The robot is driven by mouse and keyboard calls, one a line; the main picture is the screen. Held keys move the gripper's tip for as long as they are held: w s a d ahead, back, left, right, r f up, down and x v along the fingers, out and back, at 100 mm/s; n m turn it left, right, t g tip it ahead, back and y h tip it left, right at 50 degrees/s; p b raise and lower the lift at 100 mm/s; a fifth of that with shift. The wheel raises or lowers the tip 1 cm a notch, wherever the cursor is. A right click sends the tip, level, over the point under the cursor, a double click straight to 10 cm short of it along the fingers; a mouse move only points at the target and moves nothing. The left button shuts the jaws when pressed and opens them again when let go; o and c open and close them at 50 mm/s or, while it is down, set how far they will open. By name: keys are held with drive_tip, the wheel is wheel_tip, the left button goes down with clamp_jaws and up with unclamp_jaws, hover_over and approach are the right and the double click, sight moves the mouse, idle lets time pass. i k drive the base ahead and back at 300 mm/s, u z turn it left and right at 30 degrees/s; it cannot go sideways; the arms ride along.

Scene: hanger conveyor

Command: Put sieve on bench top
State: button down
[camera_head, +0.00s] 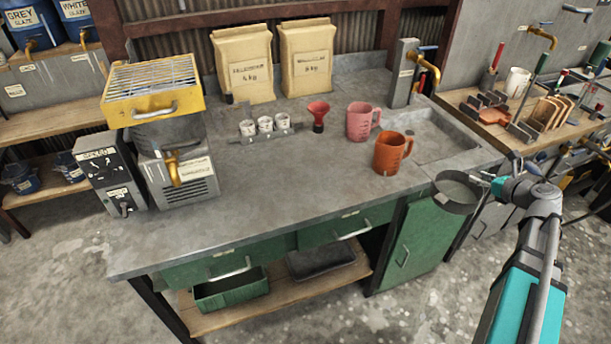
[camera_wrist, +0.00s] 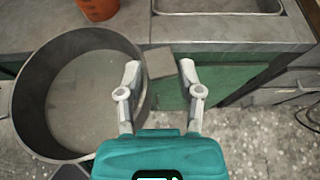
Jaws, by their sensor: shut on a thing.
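The sieve is a round grey pan-like ring (camera_head: 457,193) with a pale mesh inside, in front of the bench's right part in the head view. In the wrist view the sieve (camera_wrist: 38,125) fills the left side. My gripper (camera_head: 482,179) is shut on the sieve by a small grey tab at its rim; the tab shows between the fingers (camera_wrist: 160,78) in the wrist view. The sieve hangs at the bench's front edge; its exact height over the top is hard to tell. The grey bench top (camera_head: 240,200) has a wide bare area at its front and middle.
An orange jug (camera_head: 388,154) and a pink jug (camera_head: 360,122) stand near the sink (camera_head: 450,137). A red funnel (camera_head: 318,115) and several small cups (camera_head: 264,125) stand mid-bench. A yellow-topped machine (camera_head: 170,130) stands at left, paper sacks (camera_head: 242,65) at the back.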

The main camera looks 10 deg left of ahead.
sight(299, 195)
drive_tip(key=u, duration=0.75)
drive_tip(key=k, duration=0.95)
drive_tip(key=u, duration=0.35)
drive_tip(key=i, duration=0.7)
drive_tip(key=u, duration=0.05)
